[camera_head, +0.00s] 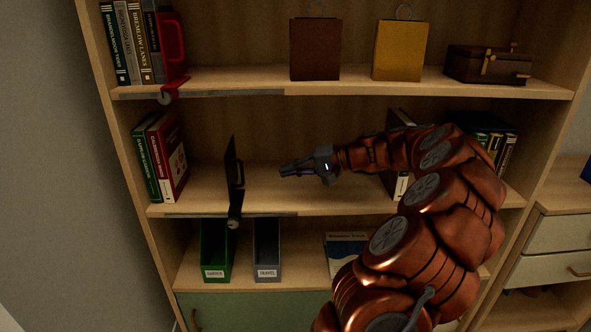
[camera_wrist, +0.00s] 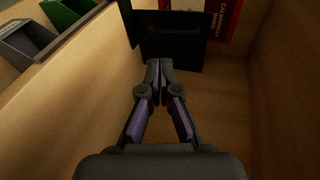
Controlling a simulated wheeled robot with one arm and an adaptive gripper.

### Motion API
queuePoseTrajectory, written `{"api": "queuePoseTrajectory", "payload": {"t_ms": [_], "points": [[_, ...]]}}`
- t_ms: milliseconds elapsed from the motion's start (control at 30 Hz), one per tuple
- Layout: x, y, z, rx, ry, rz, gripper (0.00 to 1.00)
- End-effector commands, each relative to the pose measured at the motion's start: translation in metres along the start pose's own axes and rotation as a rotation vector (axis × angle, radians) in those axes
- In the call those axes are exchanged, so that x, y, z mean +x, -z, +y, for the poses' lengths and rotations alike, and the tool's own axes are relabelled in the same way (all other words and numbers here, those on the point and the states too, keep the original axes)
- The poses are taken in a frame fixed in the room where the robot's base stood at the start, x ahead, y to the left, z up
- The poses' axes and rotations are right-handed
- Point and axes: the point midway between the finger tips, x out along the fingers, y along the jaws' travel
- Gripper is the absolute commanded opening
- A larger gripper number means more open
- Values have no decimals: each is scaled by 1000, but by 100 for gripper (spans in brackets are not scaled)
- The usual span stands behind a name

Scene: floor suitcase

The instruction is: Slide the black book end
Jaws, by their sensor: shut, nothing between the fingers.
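The black book end (camera_head: 233,178) stands upright on the middle shelf, right of the books at the left, with a clear gap between it and them. A round knob shows at its foot by the shelf's front rail. My gripper (camera_head: 284,171) is shut and empty, to the right of the book end and pointing left at it, apart from it in the head view. In the wrist view the book end (camera_wrist: 188,45) is a dark plate just beyond my shut fingertips (camera_wrist: 159,64); whether they touch it I cannot tell there.
Green and red books (camera_head: 167,158) stand at the shelf's left end. More books (camera_head: 400,187) stand at the right, partly behind my arm. A red book end (camera_head: 172,50) is on the shelf above. Green and grey file boxes (camera_head: 267,250) stand below.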

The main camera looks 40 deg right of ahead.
Motion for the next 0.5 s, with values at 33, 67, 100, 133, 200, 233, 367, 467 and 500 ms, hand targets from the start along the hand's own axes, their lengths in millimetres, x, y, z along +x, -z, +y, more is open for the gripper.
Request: {"api": "queuePoseTrajectory", "payload": {"t_ms": [33,67,100,133,200,233,367,467,500], "points": [[10,-1,1,1,-1,-2,0],[15,0,1,1,-1,-1,0],[22,0,1,2,0,-2,0],[28,-1,1,3,0,-4,0],[41,-2,1,2,0,-6,0],[46,-2,1,2,-1,-6,0],[66,-1,-2,1,-2,-2,0],[78,-1,-6,1,-1,-2,0],[82,-1,-7,0,-1,-2,0]]}}
